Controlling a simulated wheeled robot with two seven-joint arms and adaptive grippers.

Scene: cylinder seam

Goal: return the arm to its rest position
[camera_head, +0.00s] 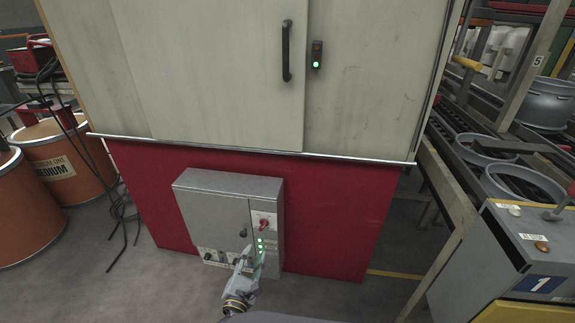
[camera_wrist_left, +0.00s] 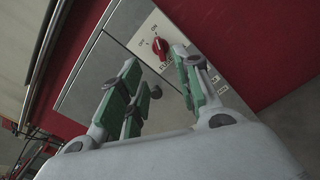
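My left gripper (camera_head: 251,266) is at the bottom centre of the head view, low in front of a grey control box. In the left wrist view my left gripper (camera_wrist_left: 157,66) is open, with its green-padded fingers apart and nothing visible between them. The grey control box (camera_head: 210,208) is on the red lower front of a large cabinet. Its red rotary switch (camera_head: 264,224) also shows in the left wrist view (camera_wrist_left: 160,46), beyond the fingertips. Whether the fingers touch the box cannot be told. My right gripper is not in view.
The cabinet's pale doors (camera_head: 220,70) are shut, with a black handle (camera_head: 287,50) and a lit green indicator (camera_head: 316,64). Brown drums (camera_head: 60,160) and hanging cables stand at left. A roller rack (camera_head: 455,130) and a grey console (camera_head: 480,260) stand at right.

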